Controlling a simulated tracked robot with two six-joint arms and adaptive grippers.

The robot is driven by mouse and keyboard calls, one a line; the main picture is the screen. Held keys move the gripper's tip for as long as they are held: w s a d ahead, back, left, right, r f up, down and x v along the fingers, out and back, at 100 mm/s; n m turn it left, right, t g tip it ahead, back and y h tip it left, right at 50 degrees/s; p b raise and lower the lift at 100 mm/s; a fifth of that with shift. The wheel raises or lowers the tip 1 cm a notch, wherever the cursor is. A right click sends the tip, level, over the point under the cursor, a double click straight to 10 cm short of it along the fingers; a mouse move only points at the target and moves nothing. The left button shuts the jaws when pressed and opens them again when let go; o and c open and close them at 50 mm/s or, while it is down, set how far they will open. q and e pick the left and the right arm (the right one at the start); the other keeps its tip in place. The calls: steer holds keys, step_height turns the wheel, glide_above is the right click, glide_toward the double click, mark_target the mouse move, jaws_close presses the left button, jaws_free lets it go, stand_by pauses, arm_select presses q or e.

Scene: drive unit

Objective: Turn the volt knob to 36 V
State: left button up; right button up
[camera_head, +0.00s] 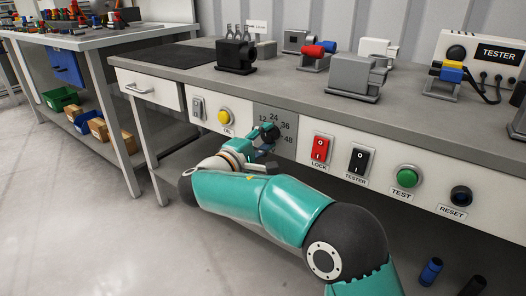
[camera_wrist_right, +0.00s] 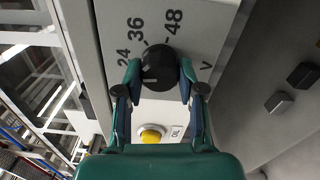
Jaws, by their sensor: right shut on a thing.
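The black volt knob (camera_wrist_right: 158,68) sits on the grey scale plate (camera_head: 275,117) on the bench's front panel. In the wrist view the labels 24, 36 and 48 show around it; in the head view 12 also shows. A small pale mark shows on the knob's lower left in the wrist view, pointing away from 36 and 48; its exact setting is hard to read. My right gripper (camera_wrist_right: 158,82) has one finger on each side of the knob and is shut on it. In the head view the right gripper (camera_head: 264,140) partly covers the knob. My left gripper is not in view.
A yellow button (camera_head: 224,117) is left of the scale plate. The red LOCK switch (camera_head: 320,149), black TESTER switch (camera_head: 358,161), green TEST button (camera_head: 407,178) and RESET button (camera_head: 461,196) are to its right. Parts and a tester box (camera_head: 485,58) stand on the bench top.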

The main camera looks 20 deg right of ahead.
steer(key=shift+s+d+f+m+b, duration=0.1)
steer(key=shift+f+m+b, duration=0.45)
steer(key=shift+m, duration=0.45)
steer(key=shift+r+m+b, duration=0.2)
steer(key=shift+m+b, duration=0.2)
steer(key=shift+m, duration=0.5)
steer(key=m, duration=0.3)
steer(key=shift+m, duration=0.3)
steer(key=m, duration=0.4)
steer(key=o, duration=1)
steer(key=shift+o, duration=0.7)
steer(key=shift+r, duration=0.2)
